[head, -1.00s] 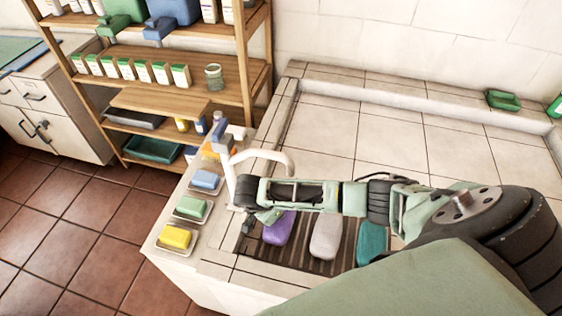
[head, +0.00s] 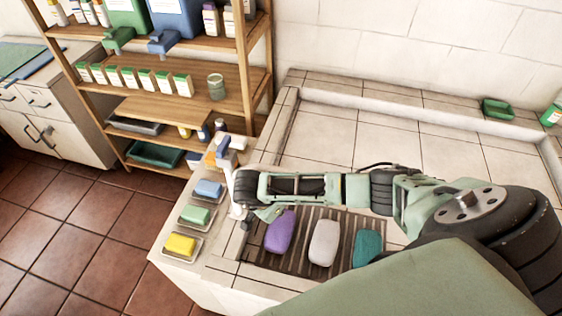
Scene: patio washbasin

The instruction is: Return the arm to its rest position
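My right arm comes in from the right and reaches left over the tiled counter. Its far end, with the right gripper (head: 255,214), is by the white faucet (head: 237,190) and beyond the purple soap (head: 280,231). The fingers are small and partly hidden, so I cannot tell if they are open or shut. No held object shows. My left gripper is not in view.
Blue (head: 208,188), green (head: 195,215) and yellow (head: 180,244) soaps sit in dishes at left. A wooden shelf (head: 190,62) stands behind.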

